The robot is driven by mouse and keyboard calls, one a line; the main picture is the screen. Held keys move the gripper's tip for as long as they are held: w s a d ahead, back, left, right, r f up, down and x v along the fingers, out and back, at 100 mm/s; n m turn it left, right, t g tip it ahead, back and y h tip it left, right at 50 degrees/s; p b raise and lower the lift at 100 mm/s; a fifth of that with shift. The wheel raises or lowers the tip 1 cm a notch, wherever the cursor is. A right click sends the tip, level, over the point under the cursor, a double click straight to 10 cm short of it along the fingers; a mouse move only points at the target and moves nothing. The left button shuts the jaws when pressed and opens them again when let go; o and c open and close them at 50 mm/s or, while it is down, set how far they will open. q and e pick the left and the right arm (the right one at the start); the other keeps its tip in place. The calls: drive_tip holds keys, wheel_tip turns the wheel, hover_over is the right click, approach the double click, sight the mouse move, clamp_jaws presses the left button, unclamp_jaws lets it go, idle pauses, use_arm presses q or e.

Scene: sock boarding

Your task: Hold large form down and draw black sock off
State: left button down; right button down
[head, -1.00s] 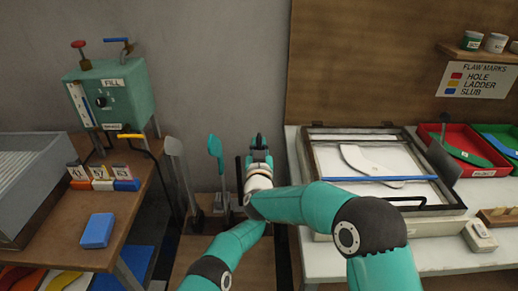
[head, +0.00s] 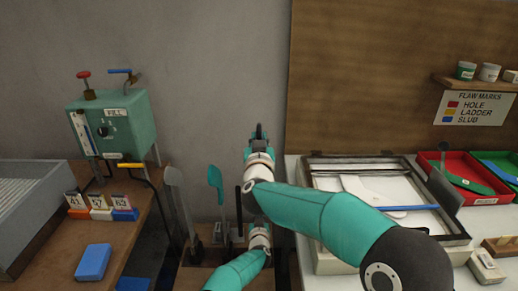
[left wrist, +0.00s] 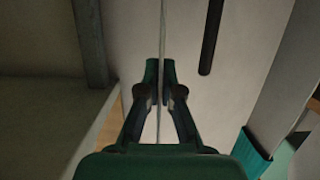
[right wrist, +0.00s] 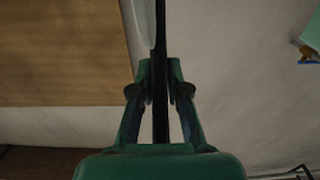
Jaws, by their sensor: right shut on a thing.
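My right gripper (head: 259,134) points at the back wall, above the stand of forms. In the right wrist view its fingers (right wrist: 160,75) are shut on a narrow black strip, the black sock (right wrist: 160,115), seen edge-on. My left arm reaches in from below; its gripper is hidden behind my right arm in the head view. In the left wrist view the left fingers (left wrist: 161,72) sit close on both sides of a thin pale edge, the large form (left wrist: 163,25). Whether they press on it I cannot tell. The large form is hidden in the head view.
A teal-covered form (head: 215,185) and a grey form (head: 175,190) stand left of my grippers. A dark upright bar (head: 239,210) is close beside them. A side table with a green box (head: 120,125) is left; a white bench with a framed tray (head: 458,238) is right.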

drive_tip(key=shift+r, duration=4.15)
use_arm(q)
drive_tip(key=c, duration=1)
unclamp_jaws()
drive_tip(key=shift+c, duration=0.2)
